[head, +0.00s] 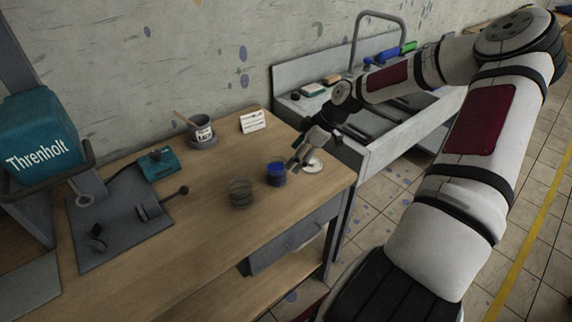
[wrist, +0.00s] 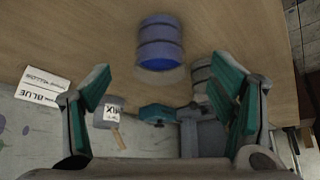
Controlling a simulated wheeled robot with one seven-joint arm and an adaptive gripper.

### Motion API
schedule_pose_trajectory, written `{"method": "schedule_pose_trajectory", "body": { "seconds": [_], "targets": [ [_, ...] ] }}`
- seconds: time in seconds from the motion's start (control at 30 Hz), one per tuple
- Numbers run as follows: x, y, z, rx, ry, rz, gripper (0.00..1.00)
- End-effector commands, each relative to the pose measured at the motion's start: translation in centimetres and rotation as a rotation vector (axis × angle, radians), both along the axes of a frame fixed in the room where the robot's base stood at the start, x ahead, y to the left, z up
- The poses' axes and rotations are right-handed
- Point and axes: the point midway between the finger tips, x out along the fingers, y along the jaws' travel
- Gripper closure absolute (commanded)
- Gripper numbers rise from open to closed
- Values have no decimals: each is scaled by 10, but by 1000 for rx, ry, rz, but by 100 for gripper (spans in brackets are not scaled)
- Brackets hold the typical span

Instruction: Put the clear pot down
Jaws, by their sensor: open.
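The clear pot (head: 240,194), see-through and greyish, stands upright on the wooden table near its front edge. In the wrist view what looks like the clear pot (wrist: 201,74) is partly hidden behind the right finger. A blue pot (head: 276,174) stands just to its right; it shows large at the top of the wrist view (wrist: 160,44). My gripper (head: 297,158) is open with nothing visible between its fingers. It is right of the clear pot, apart from it, and close beside the blue pot.
A white disc (head: 314,166) lies right of the blue pot. A grey mixing tin (head: 202,132) with a stick and a white label card (head: 252,121) stand at the back. A dark plate with tools (head: 117,221) lies left. The front middle of the table (head: 185,255) is clear.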

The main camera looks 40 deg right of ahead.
Motion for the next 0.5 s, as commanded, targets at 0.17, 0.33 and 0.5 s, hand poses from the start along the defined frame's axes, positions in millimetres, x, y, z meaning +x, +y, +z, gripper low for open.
{"method": "schedule_pose_trajectory", "body": {
  "seconds": [0.17,0.33,0.5],
  "targets": [
    [-9,-10,21,0,0,-1,22],
    [-13,-9,30,-8,15,5,22],
    [-20,19,38,-70,127,18,22]
  ]
}}
